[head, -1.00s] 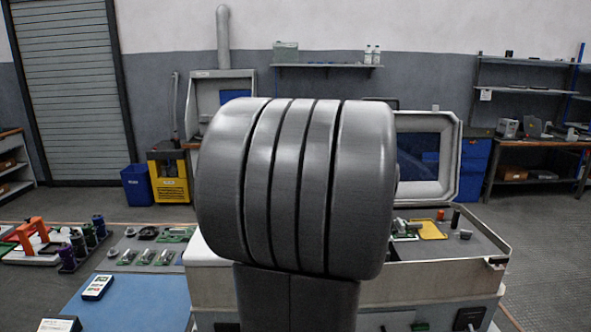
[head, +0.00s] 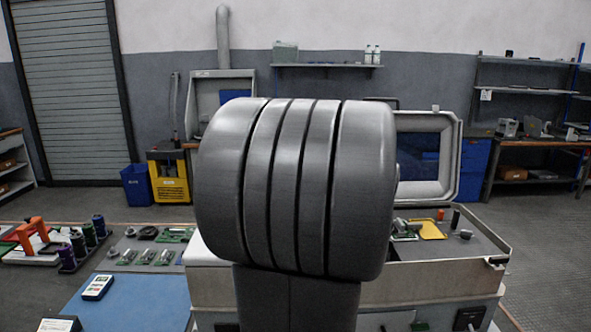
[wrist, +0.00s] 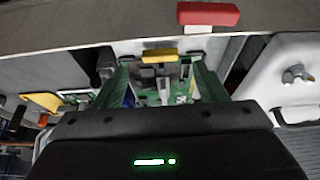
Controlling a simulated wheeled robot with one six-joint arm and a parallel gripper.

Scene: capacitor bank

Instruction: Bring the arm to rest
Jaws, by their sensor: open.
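My arm fills the middle of the head view as a large dark grey ribbed joint (head: 290,185). It hides my gripper and much of the light grey bench enclosure (head: 440,275) behind it. In the wrist view, the dark body of my gripper spans the bottom with a small green light on it. My gripper (wrist: 164,75) is open, its two fingers showing left and right of centre with a green tint. Beyond and between them is a green circuit board with grey parts (wrist: 162,88). I see nothing held. Contact with the board cannot be told.
A red block (wrist: 208,14) and a yellow piece (wrist: 160,56) show in the wrist view. A yellow tray (head: 428,230) sits inside the enclosure. Floor is clear at far right.

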